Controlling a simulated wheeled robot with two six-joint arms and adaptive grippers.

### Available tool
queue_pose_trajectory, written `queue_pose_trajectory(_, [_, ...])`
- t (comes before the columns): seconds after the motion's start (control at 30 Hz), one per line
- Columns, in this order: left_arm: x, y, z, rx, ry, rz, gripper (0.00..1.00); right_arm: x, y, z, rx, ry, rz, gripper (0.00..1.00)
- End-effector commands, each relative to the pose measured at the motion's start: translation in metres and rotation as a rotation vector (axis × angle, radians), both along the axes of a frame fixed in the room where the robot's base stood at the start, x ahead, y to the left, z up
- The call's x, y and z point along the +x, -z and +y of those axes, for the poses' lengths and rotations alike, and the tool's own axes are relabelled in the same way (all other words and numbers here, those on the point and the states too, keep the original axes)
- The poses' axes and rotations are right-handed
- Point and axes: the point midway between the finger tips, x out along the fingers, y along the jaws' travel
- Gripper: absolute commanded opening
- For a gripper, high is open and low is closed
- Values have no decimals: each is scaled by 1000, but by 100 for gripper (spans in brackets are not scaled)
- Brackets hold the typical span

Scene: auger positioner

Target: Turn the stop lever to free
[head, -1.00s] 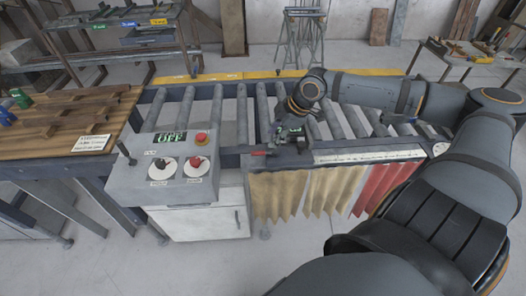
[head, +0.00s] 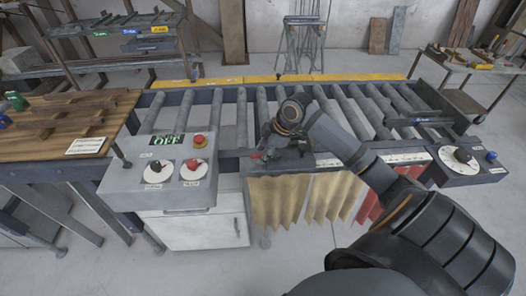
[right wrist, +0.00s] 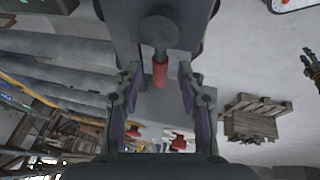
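The stop lever has a red grip, seen at the front edge of the roller table in the head view (head: 256,155). In the right wrist view the red grip (right wrist: 160,72) extends from a dark round hub. My right gripper (head: 270,150) is at the lever, partly hidden by its own wrist in the head view. In the right wrist view its two fingers (right wrist: 159,88) stand apart, one on each side of the red grip, with gaps on both sides. My left gripper is not seen in the head view.
A control box (head: 160,182) with an OFF display, red button and two knobs stands left of the lever. Rollers (head: 242,115) lie behind. A dial box (head: 460,160) is at the right end. Tan and red strips (head: 325,195) hang below the front edge.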

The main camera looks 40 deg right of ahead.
Motion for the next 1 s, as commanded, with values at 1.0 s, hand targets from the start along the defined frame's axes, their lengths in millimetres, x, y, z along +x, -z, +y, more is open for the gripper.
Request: queue_pose_trajectory(1.0, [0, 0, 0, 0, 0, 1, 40, 0, 1, 0, 0, -10, -1, 0])
